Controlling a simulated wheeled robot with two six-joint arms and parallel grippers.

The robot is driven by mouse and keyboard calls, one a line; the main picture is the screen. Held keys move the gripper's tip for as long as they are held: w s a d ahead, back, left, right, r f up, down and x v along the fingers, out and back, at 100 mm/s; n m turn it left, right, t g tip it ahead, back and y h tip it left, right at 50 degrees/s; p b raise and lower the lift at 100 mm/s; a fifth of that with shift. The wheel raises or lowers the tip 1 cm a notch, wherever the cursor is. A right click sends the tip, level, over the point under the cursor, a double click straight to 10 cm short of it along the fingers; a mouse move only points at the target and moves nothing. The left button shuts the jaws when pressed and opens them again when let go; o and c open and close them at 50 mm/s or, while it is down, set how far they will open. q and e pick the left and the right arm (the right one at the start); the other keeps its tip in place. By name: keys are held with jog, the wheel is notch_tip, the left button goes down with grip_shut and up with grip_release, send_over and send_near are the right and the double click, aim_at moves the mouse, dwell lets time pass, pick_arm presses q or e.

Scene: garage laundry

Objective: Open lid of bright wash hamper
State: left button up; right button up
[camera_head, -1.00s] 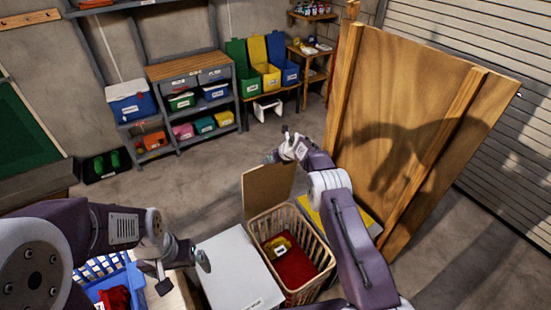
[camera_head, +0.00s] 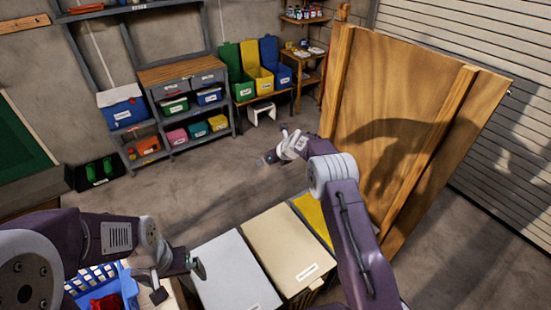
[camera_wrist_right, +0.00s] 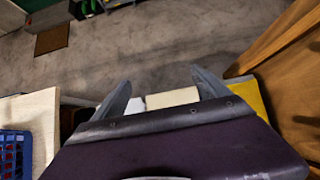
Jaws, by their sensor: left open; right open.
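Three lidded hampers stand side by side: one with a white lid (camera_head: 233,272), one with a cream lid (camera_head: 285,248) and one with a yellow lid (camera_head: 312,218). All three lids are down. The lid labels are too small to read, so I cannot tell which is the bright wash hamper by name. My right gripper (camera_head: 272,147) is open and empty, in the air beyond the cream lid; the right wrist view shows its spread fingers (camera_wrist_right: 160,84) with the cream lid (camera_wrist_right: 172,97) behind them. My left gripper (camera_head: 180,280) is open beside the white lid, near the blue basket.
A blue basket (camera_head: 127,291) with red cloth stands at lower left. A tall wooden panel (camera_head: 395,120) rises close to the right of my right arm. A shelf unit (camera_head: 185,72) and green, yellow and blue bins stand at the back. The floor between is clear.

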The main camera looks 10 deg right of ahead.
jog(key=b+v, duration=0.1)
jog(key=v, duration=0.4)
jog(key=shift+s, duration=0.1)
jog(key=shift+f+b, duration=0.1)
jog(key=shift+b, duration=0.3)
